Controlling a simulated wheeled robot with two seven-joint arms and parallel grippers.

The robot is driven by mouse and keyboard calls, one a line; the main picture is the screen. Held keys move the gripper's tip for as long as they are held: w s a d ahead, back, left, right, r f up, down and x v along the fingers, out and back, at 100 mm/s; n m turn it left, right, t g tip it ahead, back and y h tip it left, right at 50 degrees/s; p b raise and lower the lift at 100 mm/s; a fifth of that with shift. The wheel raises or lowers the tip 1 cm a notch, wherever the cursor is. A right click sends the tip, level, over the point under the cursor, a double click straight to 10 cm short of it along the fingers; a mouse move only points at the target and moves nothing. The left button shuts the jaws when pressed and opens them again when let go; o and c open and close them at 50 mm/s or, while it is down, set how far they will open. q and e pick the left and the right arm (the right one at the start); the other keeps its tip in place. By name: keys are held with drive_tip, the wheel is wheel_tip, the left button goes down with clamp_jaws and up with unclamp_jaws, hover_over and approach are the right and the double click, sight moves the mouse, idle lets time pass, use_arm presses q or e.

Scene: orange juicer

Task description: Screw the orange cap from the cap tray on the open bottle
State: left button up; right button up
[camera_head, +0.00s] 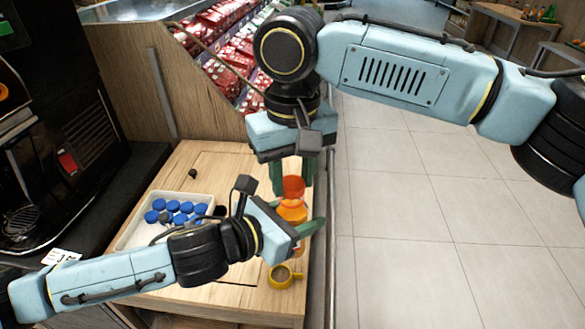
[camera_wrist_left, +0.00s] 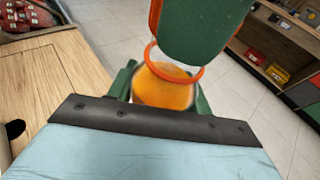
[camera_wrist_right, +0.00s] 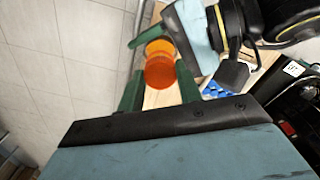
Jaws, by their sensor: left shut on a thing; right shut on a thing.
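The orange cap (camera_head: 293,188) is between the fingers of my right gripper (camera_head: 291,177), which point down and are shut on it. It shows as a red-orange disc in the right wrist view (camera_wrist_right: 160,72). Just below it, the bottle (camera_head: 293,213) of orange juice is held by my left gripper (camera_head: 300,226), shut around it. In the left wrist view the bottle (camera_wrist_left: 163,90) sits between green fingers, with a right-gripper finger above it. The cap is over the bottle's mouth; I cannot tell whether they touch.
A white cap tray (camera_head: 133,236) with several blue caps (camera_head: 172,206) lies on the wooden table left of the bottle. A yellow cup (camera_head: 284,276) stands near the front. A dark machine (camera_head: 60,120) is at the left. Open floor lies right of the table.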

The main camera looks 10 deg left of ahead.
drive_tip(key=shift+f, duration=0.55)
idle(0.4)
drive_tip(key=m, duration=0.5)
drive_tip(key=shift+m, duration=0.3)
drive_tip(key=m, duration=0.5)
drive_tip(key=shift+a+m, duration=0.1)
drive_tip(key=shift+m, duration=0.2)
drive_tip(key=m, duration=0.5)
drive_tip(key=shift+m, duration=0.4)
drive_tip(key=m, duration=0.5)
drive_tip(key=shift+w+m, duration=0.1)
drive_tip(key=shift+m, duration=0.3)
drive_tip(key=o, duration=1)
drive_tip(key=shift+c, duration=0.2)
